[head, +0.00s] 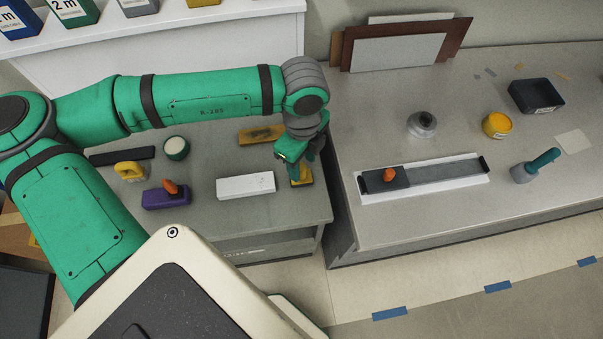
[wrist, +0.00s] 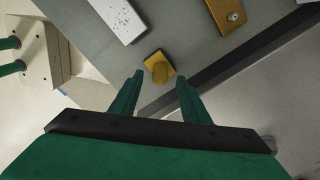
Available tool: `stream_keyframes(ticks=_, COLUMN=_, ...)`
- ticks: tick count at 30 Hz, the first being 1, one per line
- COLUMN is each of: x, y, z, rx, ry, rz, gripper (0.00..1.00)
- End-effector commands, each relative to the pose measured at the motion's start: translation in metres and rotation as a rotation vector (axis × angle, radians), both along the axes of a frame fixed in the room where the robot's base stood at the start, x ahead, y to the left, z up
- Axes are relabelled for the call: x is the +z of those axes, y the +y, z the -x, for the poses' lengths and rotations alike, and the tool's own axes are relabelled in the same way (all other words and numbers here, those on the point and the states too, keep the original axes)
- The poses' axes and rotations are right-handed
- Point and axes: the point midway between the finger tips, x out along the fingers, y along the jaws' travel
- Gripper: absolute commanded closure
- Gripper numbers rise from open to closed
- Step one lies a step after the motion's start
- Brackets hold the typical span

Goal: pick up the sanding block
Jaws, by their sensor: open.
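A small yellow block with a round knob and a dark base, seemingly the sanding block, sits near the right edge of the left grey counter. In the head view the block (head: 303,180) is partly hidden by my gripper (head: 298,158), which is directly over it. In the wrist view the yellow block (wrist: 155,56) shows its knob between the tips of my open gripper (wrist: 159,77). The fingers are apart on both sides of the knob and hold nothing. I cannot tell the exact height gap.
A white block (head: 246,186) lies left of the yellow block, and a brown-yellow block (head: 262,134) lies behind. A purple block (head: 165,199) with an orange handle is farther left. A dark gap separates this counter from the right counter (head: 450,215), which holds a long sharpening-stone-like tray (head: 370,194).

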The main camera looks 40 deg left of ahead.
Motion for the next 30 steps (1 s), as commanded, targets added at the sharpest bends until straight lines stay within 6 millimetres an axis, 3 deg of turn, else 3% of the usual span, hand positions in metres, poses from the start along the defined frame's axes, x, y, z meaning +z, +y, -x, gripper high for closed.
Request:
stream_keyframes(ticks=6, x=-0.029, y=0.002, z=0.000, rx=-0.002, ry=0.001, rz=0.000, gripper=0.58)
stream_keyframes(ticks=16, x=-0.035, y=0.002, z=0.000, rx=-0.002, ry=0.000, rz=-0.001, gripper=0.58)
stream_keyframes(ticks=21, x=-0.035, y=0.002, z=0.000, rx=-0.002, ry=0.000, rz=-0.001, gripper=0.98)
stream_keyframes(ticks=30, x=-0.034, y=0.002, z=0.000, rx=-0.002, ry=0.000, rz=-0.001, gripper=1.00)
